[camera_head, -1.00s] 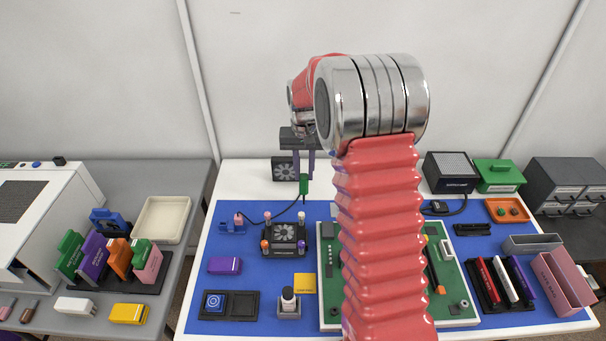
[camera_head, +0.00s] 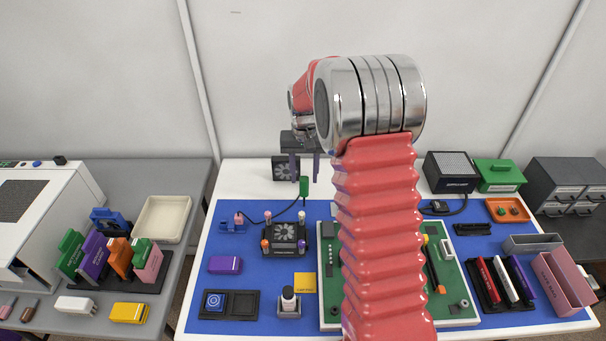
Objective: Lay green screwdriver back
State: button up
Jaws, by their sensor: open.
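The green screwdriver (camera_head: 304,186) appears to stand upright at the back right corner of the fan cooler (camera_head: 284,234), above a pale corner post (camera_head: 301,216). Its green handle shows, but the lower shaft is too thin to make out clearly. My gripper (camera_head: 305,177) is open. Its two purple fingers are spread apart on either side of the handle's top, with a visible gap to each side. The gripper holds nothing.
A dark cable (camera_head: 275,217) runs near the cooler. A separate fan (camera_head: 285,169) stands behind. My red arm hides part of the green circuit board (camera_head: 460,302). The blue mat (camera_head: 258,282) has bare patches at left. A purple box (camera_head: 225,265) lies there.

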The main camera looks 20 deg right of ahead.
jog(key=shift+r, duration=0.1)
notch_tip(320, 180, up, 12)
dwell(0.5)
dwell(0.5)
jog(key=s+a+r+n+t, duration=0.1)
jog(key=s+a+r+t, duration=0.1)
jog(key=s+a+r, duration=0.45)
jog(key=s+a+r+n+t, duration=0.1)
jog(key=s+a+r, duration=0.15)
jog(key=s, duration=0.65)
jog(key=s+a+f+n+t, duration=0.1)
jog(key=s, duration=0.6)
jog(key=s+a+f+n+t, duration=0.1)
jog(key=s+a, duration=0.1)
jog(key=s, duration=0.6)
jog(key=shift+s+a+n+t, duration=0.25)
jog(key=shift+a+n+t, duration=0.05)
